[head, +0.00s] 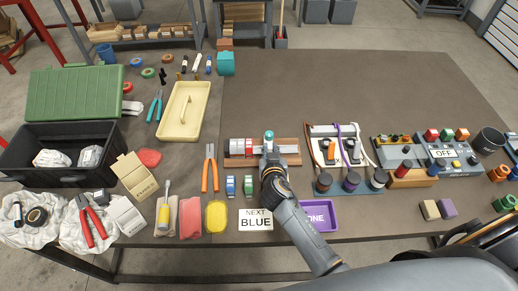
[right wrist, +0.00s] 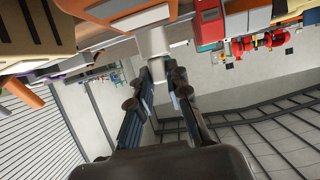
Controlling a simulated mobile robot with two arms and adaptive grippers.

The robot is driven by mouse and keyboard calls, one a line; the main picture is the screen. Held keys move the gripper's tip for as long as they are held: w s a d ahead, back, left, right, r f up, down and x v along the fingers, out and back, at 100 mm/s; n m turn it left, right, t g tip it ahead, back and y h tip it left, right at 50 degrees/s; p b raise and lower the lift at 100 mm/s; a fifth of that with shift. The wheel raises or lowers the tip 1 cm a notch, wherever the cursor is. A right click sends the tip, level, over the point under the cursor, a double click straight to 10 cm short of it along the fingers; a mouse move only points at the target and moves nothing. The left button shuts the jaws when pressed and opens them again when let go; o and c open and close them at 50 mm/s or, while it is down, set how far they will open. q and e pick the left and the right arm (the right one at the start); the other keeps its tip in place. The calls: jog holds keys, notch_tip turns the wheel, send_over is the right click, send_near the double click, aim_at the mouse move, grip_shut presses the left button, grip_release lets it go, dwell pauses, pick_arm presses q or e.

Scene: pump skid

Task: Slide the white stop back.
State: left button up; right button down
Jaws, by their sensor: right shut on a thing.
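A wooden base (head: 289,158) with a pale metal rail (head: 288,149) lies across the middle of the table. Red and white blocks (head: 240,147) sit at the rail's left end. My right gripper (head: 269,153) reaches over the rail's middle, just right of these blocks. In the right wrist view, my right gripper (right wrist: 163,88) is shut on a pale whitish piece, which I take for the white stop (right wrist: 157,43). In the head view the gripper mostly hides this piece; a teal-topped part (head: 268,135) shows just beyond the fingers. My left gripper is not in view.
A cable stand (head: 335,131) with dark weights in front stands close on the right. Orange pliers (head: 210,168) lie left. The table behind the rail is clear.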

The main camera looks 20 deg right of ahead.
jog(key=d, duration=0.1)
jog(key=s+d, duration=0.1)
jog(key=d, duration=0.3)
jog(key=shift+s+d, duration=0.25)
jog(key=shift+s, duration=0.05)
jog(key=c, duration=1.3)
grip_release()
jog(key=shift+w, duration=0.1)
jog(key=shift+s+a, duration=0.15)
jog(key=shift+s, duration=0.05)
jog(key=v, duration=1.1)
jog(key=shift+s+r, duration=0.2)
jog(key=shift+s, duration=0.05)
jog(key=shift+f, duration=0.1)
